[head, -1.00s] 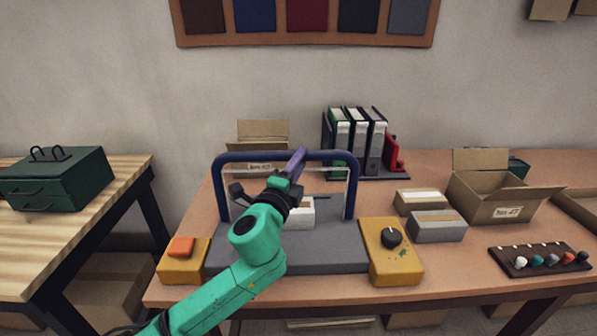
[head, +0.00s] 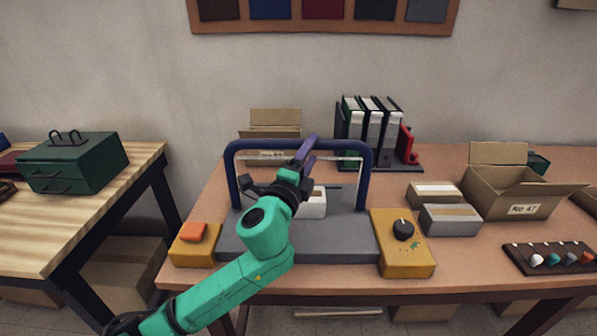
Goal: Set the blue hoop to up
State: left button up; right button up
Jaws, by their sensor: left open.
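The blue hoop (head: 366,185) stands upright as an arch over a grey base plate (head: 345,238) on the table. A white block (head: 314,205) sits on the plate under the arch. My left gripper (head: 307,150) is at the top bar of the hoop, near its middle. Its jaws are open. One purple finger shows against the bar; I cannot tell whether it touches. My right gripper is not in view.
A yellow box with an orange button (head: 194,232) stands left of the plate. A yellow box with a black knob (head: 404,229) stands right. Binders (head: 372,130) and open cartons (head: 512,192) stand behind and right. A green toolbox (head: 75,163) is on the left table.

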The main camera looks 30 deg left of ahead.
pick_arm(q)
jog(key=s+f+p, duration=0.1)
jog(key=s+f, duration=0.1)
jog(key=s, duration=1.1)
jog(key=shift+s+d, duration=0.15)
jog(key=shift+d, duration=0.2)
jog(key=shift+f, duration=0.1)
